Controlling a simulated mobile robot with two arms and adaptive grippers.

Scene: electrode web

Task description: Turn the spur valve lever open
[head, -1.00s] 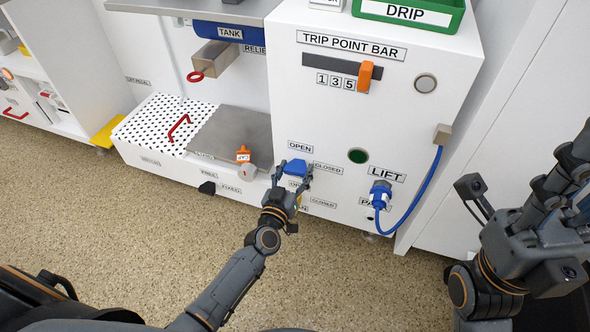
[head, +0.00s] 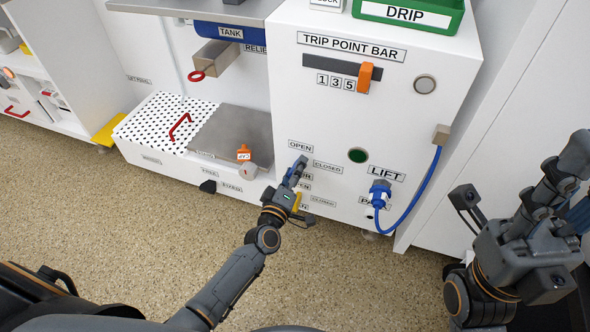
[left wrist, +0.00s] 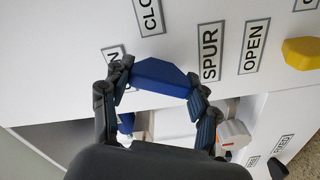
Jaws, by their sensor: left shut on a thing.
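The spur valve lever is a blue handle (left wrist: 162,76) on the white panel, just above the SPUR label (left wrist: 210,50) and near the OPEN and CLOSED labels. In the left wrist view it sits between the two fingers of my left gripper (left wrist: 160,88), which is shut on it. In the head view my left gripper (head: 297,172) is at the panel below the OPEN label (head: 300,147) and left of the CLOSED label (head: 328,167); its fingers hide most of the lever. My right gripper (head: 560,195) is at the right edge, away from the panel; its jaw opening is unclear.
A yellow handle (left wrist: 302,53) sits below the spur lever. A white knob with an orange tag (head: 245,160) is close on the left. A blue plug (head: 381,190) with a cable is on the right. A round green indicator (head: 358,156) lies between.

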